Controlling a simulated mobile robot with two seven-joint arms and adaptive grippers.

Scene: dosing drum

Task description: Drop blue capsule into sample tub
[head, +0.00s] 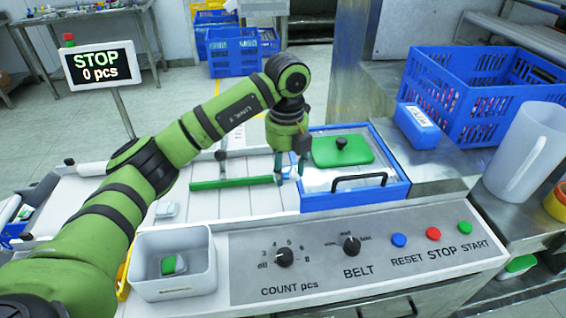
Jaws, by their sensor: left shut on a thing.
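My left gripper (290,172) points down over the white drum-side surface, close to the left edge of the blue-framed hatch. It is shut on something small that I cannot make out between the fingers. No blue capsule shows clearly. An open white tub (202,287), which looks like the sample tub, stands at the front left, nearer to me than the gripper and to its left. A green and white piece (174,265) lies inside it. My right gripper is not in view.
A green bar (230,183) lies left of the gripper. The blue hatch frame (358,199) has a green lid (340,151) and black handle. The control panel (322,284) is in front. A blue crate (480,125), blue box (416,127) and white jug (525,150) stand right. The sign (99,66) reads STOP, 0 pcs.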

